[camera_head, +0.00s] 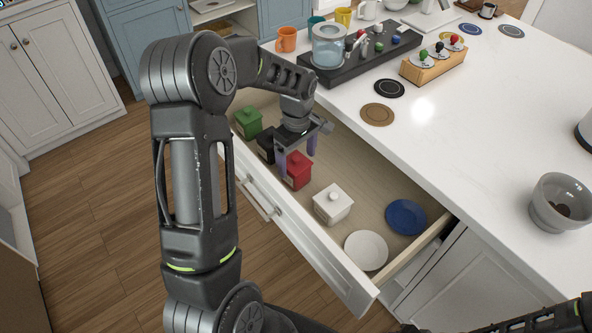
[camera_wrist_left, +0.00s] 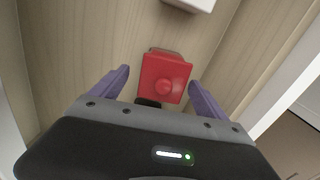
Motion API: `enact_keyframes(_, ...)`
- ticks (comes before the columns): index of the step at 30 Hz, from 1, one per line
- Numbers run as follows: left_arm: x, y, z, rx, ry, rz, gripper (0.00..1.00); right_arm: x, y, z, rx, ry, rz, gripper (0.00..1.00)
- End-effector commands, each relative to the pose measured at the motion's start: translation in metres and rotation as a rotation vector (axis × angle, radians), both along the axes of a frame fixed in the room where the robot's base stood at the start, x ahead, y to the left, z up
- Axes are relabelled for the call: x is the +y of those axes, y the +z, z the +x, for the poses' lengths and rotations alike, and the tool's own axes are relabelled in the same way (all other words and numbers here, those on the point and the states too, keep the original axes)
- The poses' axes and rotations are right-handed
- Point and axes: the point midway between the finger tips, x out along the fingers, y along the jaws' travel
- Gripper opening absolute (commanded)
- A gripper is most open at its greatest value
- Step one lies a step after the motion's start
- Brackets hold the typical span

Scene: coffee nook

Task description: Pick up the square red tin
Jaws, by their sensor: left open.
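The square red tin (camera_head: 297,171) stands upright in the open drawer, between a black tin (camera_head: 267,146) and a white tin (camera_head: 333,204). My left gripper (camera_head: 297,160) is open above the red tin, with its purple fingers pointing down into the drawer. The right gripper is not seen; only part of my right arm shows at the lower right.
A green tin (camera_head: 248,122) stands at the drawer's far end. A white plate (camera_head: 366,250) and a blue plate (camera_head: 406,216) lie at its near end. The drawer front (camera_head: 290,235) and the counter edge bound the space. A grey bowl (camera_head: 561,203) stands on the counter.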

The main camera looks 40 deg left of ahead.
Motion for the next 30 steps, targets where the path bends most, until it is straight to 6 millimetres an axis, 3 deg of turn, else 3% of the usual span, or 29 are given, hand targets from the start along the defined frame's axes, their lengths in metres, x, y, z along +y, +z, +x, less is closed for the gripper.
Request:
enact_keyframes(10,0.0,-0.004,-0.001,0.0,0.001,0.0,0.85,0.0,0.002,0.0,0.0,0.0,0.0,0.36)
enact_keyframes(21,0.0,-0.05,-0.005,0.0,0.001,0.0,0.85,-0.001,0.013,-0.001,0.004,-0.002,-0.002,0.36)
enact_keyframes(30,0.0,-0.052,-0.004,-0.001,0.001,0.001,0.85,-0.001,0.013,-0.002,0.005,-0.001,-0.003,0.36)
